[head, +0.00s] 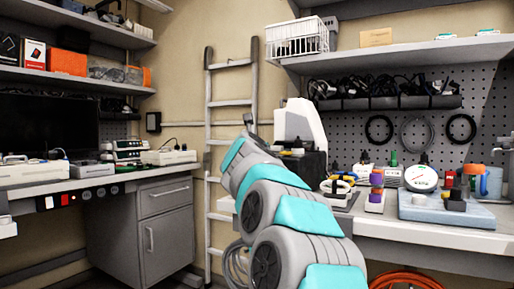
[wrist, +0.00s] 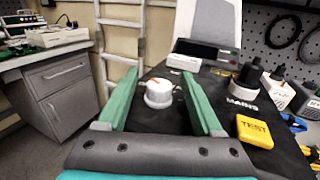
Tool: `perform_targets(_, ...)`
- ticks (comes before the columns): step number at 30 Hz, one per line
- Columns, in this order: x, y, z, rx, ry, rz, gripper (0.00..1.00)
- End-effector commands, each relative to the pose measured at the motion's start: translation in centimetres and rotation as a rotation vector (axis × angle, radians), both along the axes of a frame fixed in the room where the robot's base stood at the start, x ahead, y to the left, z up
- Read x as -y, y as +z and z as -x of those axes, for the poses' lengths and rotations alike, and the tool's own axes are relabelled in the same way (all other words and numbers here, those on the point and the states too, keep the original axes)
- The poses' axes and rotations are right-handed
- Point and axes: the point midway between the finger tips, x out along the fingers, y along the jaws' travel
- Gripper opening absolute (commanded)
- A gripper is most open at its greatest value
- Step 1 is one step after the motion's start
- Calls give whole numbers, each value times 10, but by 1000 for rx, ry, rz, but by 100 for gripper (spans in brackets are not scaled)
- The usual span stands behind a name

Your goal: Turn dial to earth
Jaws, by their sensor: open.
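A white round dial (wrist: 158,95) with a small orange-red mark on top sits on the black sloped face of a test device (wrist: 150,125). My gripper (wrist: 159,74) is open in the wrist view, its green fingers on either side of the dial with gaps to both. I cannot tell how high the fingers are above the panel. A yellow TEST button (wrist: 254,131) and the word MAINS are to the right of the dial. No earth label is legible. In the head view the device (head: 314,168) is partly behind my arm, and the dial is not clearly visible.
Black connectors (wrist: 250,75) stand right of the dial. The head view shows a workbench (head: 420,232) with a round gauge (head: 421,178) and coloured items on the right. A ladder (head: 210,130) leans on the back wall. Another bench (head: 150,182) stands at left.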

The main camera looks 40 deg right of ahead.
Motion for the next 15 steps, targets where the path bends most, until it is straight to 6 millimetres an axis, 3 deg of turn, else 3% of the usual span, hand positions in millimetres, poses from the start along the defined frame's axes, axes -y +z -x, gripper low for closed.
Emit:
perform_targets(7,0,-1,0,-1,0,-1,68)
perform_targets(15,0,-1,-1,-1,0,0,37)
